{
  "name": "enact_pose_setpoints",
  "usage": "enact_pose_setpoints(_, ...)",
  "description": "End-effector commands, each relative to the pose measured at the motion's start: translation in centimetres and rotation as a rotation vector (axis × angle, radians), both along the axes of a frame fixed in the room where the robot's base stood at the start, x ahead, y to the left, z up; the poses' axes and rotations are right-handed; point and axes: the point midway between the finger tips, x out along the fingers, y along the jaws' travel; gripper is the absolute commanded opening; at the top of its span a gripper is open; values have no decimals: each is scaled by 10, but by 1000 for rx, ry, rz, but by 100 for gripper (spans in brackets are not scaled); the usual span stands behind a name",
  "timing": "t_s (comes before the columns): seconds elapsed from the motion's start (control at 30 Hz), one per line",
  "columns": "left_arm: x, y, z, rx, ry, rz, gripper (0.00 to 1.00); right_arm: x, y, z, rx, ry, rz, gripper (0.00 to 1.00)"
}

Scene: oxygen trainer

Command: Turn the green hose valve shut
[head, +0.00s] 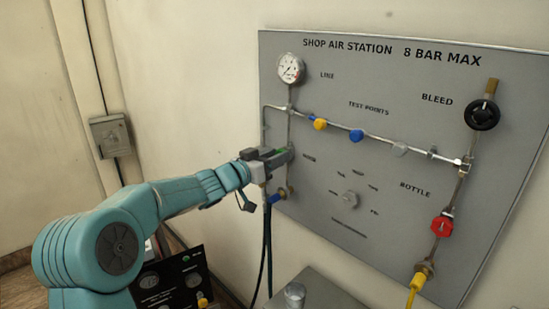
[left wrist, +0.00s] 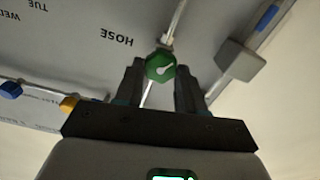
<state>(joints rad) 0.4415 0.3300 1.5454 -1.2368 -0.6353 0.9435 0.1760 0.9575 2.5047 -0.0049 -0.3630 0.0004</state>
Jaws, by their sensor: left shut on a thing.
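My left gripper (head: 280,157) reaches the panel from the left in the head view, by the lower left pipe. In the left wrist view, the green hose valve (left wrist: 160,66) is a knob with a white pointer mark, sitting between the two fingertips (left wrist: 161,82). The gripper is shut on it. The word HOSE is printed beside the knob in the wrist view. My right gripper is in neither view.
The grey panel (head: 400,240) carries a gauge (head: 290,69), yellow (head: 320,124) and blue (head: 356,135) test points, a black bleed knob (head: 482,115) and a red bottle valve (head: 442,226). A dark hose (head: 267,240) hangs below my gripper. A grey box (head: 296,294) stands below the panel.

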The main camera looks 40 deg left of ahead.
Motion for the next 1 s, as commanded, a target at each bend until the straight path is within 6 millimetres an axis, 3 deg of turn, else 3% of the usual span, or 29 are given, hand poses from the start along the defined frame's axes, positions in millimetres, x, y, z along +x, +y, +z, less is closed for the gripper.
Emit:
enact_pose_setpoints(0.37,0,-2,-1,118,-19,-2,9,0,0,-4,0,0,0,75)
enact_pose_setpoints(1.0,0,-3,-3,693,-115,0,9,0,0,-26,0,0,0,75)
